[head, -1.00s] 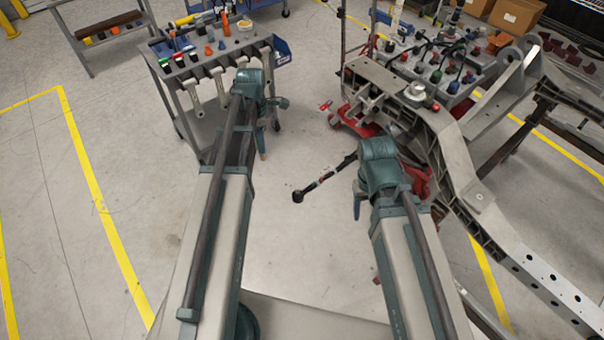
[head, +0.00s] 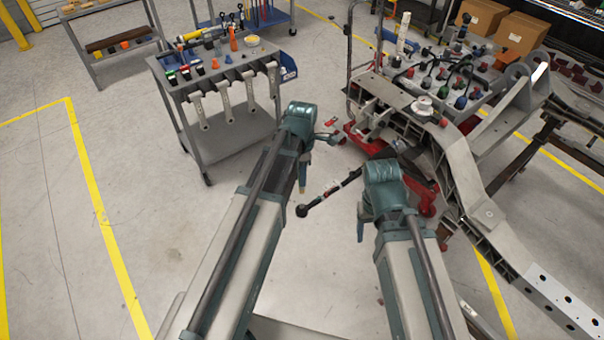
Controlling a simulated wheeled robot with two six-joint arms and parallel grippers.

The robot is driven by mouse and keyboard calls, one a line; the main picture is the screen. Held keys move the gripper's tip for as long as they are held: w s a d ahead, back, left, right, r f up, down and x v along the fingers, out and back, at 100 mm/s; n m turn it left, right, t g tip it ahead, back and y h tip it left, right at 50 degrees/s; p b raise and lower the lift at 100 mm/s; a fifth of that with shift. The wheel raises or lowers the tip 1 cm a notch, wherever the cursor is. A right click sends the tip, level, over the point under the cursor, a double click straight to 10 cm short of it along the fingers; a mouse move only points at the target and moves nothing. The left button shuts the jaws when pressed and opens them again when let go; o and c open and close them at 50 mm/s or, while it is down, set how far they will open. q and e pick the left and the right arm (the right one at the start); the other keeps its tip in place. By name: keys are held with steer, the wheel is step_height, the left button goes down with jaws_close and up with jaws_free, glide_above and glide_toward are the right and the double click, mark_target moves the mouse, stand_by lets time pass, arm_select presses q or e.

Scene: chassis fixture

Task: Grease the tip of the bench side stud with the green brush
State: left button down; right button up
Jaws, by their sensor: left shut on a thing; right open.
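My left gripper (head: 303,180) hangs over the floor between the tool cart and the chassis. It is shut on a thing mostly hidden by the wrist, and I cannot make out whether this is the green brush. My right gripper (head: 361,222) is open, pointing down left of the chassis frame (head: 462,165); its fingers are partly hidden by its wrist. The grey frame runs from the top middle to the lower right, with a round pale fitting (head: 424,105) on top. I cannot pick out the bench side stud at this size.
A grey tool cart (head: 215,90) with small coloured tools and hanging wrenches stands at the upper left. A bench with several dark, bulb-like items (head: 440,75) stands behind the frame. A red jack (head: 365,140) and a black bar (head: 328,193) are low between my arms. Left floor is clear.

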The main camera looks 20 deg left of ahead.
mark_target(300, 188)
arm_select(q)
steer(key=shift+f+b, duration=2.15)
steer(key=shift+f, duration=0.25)
steer(key=shift+f+b, duration=0.55)
steer(key=shift+w, duration=0.15)
steer(key=shift+w+d, duration=0.2)
steer(key=shift+s, duration=0.15)
steer(key=shift+s+a, duration=0.5)
steer(key=shift+s, duration=0.05)
steer(key=shift+w+d, duration=0.1)
steer(key=shift+w, duration=0.05)
stand_by(0.4)
steer(key=shift+w+d, duration=0.45)
steer(key=shift+w, duration=0.1)
